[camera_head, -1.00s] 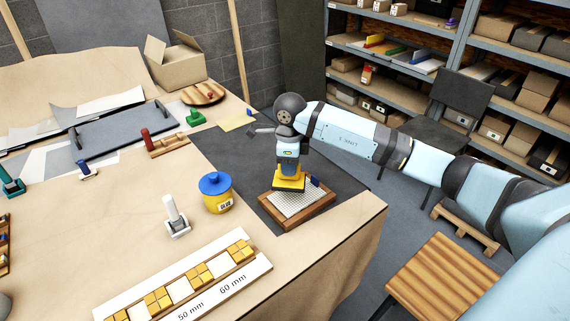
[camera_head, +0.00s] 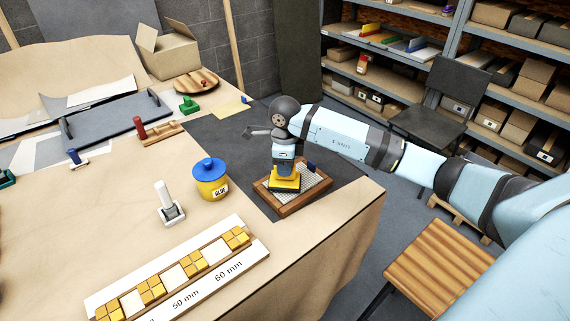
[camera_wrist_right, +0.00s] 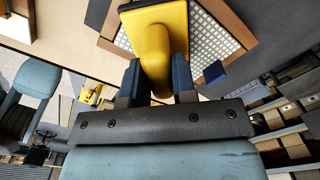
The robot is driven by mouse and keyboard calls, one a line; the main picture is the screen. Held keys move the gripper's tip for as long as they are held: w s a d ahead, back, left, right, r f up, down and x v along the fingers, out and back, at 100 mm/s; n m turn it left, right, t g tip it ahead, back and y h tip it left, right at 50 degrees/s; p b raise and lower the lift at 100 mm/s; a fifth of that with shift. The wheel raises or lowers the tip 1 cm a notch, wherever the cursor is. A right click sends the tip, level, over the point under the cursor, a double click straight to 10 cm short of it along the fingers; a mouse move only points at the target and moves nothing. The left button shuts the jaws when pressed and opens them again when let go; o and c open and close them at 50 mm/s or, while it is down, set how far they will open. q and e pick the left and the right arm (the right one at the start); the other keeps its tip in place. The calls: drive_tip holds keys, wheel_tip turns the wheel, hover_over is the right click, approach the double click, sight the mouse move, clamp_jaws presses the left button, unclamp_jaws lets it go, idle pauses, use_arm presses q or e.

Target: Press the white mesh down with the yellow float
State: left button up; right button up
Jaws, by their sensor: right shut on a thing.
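The white mesh (camera_head: 311,184) lies inside a wooden frame (camera_head: 291,207) near the table's right corner. The yellow float (camera_head: 285,183) is over the left part of the mesh; whether it touches the mesh I cannot tell. My right gripper (camera_head: 285,168) is above the frame, shut on the float's handle. In the right wrist view the yellow float (camera_wrist_right: 156,32) sits between the two fingers of my right gripper (camera_wrist_right: 156,82), with the white mesh (camera_wrist_right: 212,42) beside and behind it. My left gripper is not in view.
A dark blue block (camera_head: 310,167) is at the frame's far right edge. A yellow glue pot (camera_head: 212,186) with a blue lid and a white-handled tool (camera_head: 169,204) stand left of the frame. A tile strip (camera_head: 185,271) lies in front. The dark mat (camera_head: 222,140) is clear behind.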

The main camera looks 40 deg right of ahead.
drive_tip(key=shift+f+b, duration=0.45)
drive_tip(key=shift+f, duration=0.1)
idle(0.8)
idle(0.5)
drive_tip(key=shift+r+p, duration=0.5)
drive_tip(key=shift+r, duration=0.25)
drive_tip(key=shift+r+p, duration=1.4)
drive_tip(key=shift+r, duration=1.4)
